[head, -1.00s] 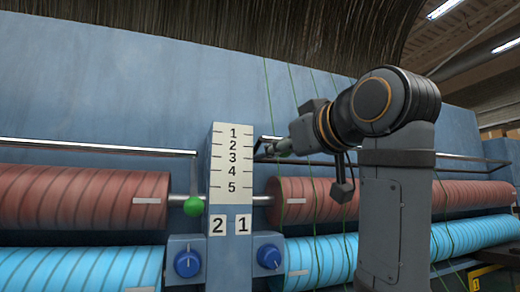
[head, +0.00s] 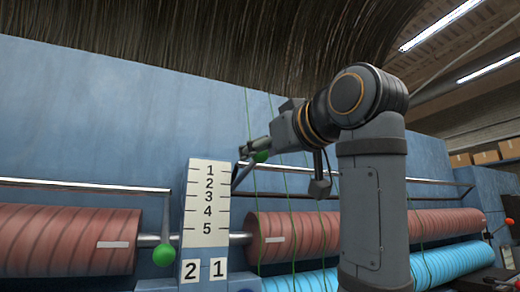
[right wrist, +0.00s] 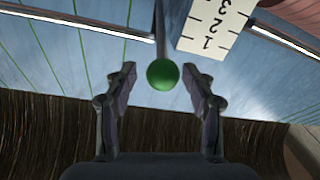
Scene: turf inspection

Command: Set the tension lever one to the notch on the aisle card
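The numbered scale plate (head: 208,203), marked 1 to 5, stands on a blue post. Plates 2 (head: 190,270) and 1 (head: 218,268) are below it. Lever one's green ball (head: 261,157) is right of the scale, near its top end at mark 1. My right gripper (head: 254,158) is at this ball. In the right wrist view the gripper (right wrist: 160,70) is open, with the green ball (right wrist: 162,74) between its fingertips and gaps on both sides. Lever two's green ball (head: 164,256) hangs low on the left. My left gripper and a readable aisle card are not in view.
Thin green yarns run up past my right arm. Cardboard boxes (head: 485,157) are at the far right.

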